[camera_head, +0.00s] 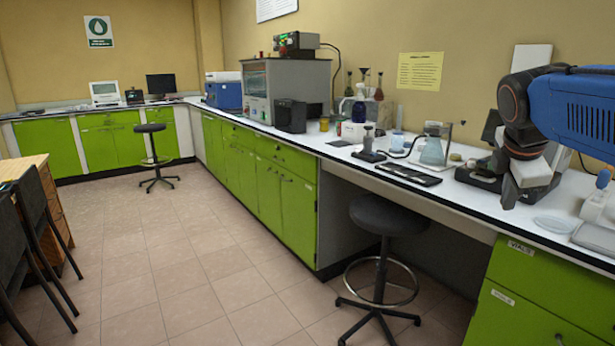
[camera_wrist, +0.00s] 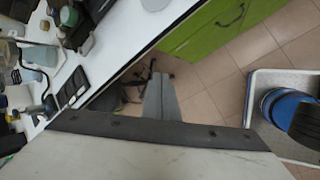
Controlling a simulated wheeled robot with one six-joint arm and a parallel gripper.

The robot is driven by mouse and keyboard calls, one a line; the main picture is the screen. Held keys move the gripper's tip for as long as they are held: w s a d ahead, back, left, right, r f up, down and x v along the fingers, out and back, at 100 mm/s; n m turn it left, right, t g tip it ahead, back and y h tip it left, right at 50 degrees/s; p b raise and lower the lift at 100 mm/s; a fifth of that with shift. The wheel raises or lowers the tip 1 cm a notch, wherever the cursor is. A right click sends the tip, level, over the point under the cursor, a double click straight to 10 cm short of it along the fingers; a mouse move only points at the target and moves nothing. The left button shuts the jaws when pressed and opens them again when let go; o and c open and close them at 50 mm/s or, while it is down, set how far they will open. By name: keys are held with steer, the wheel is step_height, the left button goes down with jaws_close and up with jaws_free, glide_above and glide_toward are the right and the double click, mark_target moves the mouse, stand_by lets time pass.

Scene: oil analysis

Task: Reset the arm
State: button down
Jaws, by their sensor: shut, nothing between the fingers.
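My gripper (camera_wrist: 161,78) shows in the wrist view as two grey fingers lying side by side, shut with nothing between them. Behind the fingers, below them in the view, is my wide pale wrist housing with a dark edge. In the head view my blue and dark arm reaches in from the right edge. Its wrist bends down and my gripper (camera_head: 509,192) hangs in front of the white bench (camera_head: 330,150), near its front edge. In the wrist view the fingers appear over the floor beside the bench.
A flask (camera_head: 432,152) and a black tray-like item (camera_head: 408,174) stand on the bench left of my arm. A glass dish (camera_head: 553,223) lies near the front edge. A stool (camera_head: 388,215) stands below.

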steer(key=s+a+f+m+y, duration=0.2)
steer(key=s+a+f+m, duration=0.4)
steer(key=f, duration=0.5)
steer(key=s+a+f+m+y, duration=0.2)
steer(key=s+a+f+m, duration=0.5)
steer(key=s+f+m, duration=0.2)
steer(key=s+f, duration=0.2)
steer(key=s, duration=0.1)
steer(key=shift+s+a+f+m, duration=0.15)
steer(key=shift+s+f+m, duration=0.05)
steer(key=shift+s+m, duration=0.2)
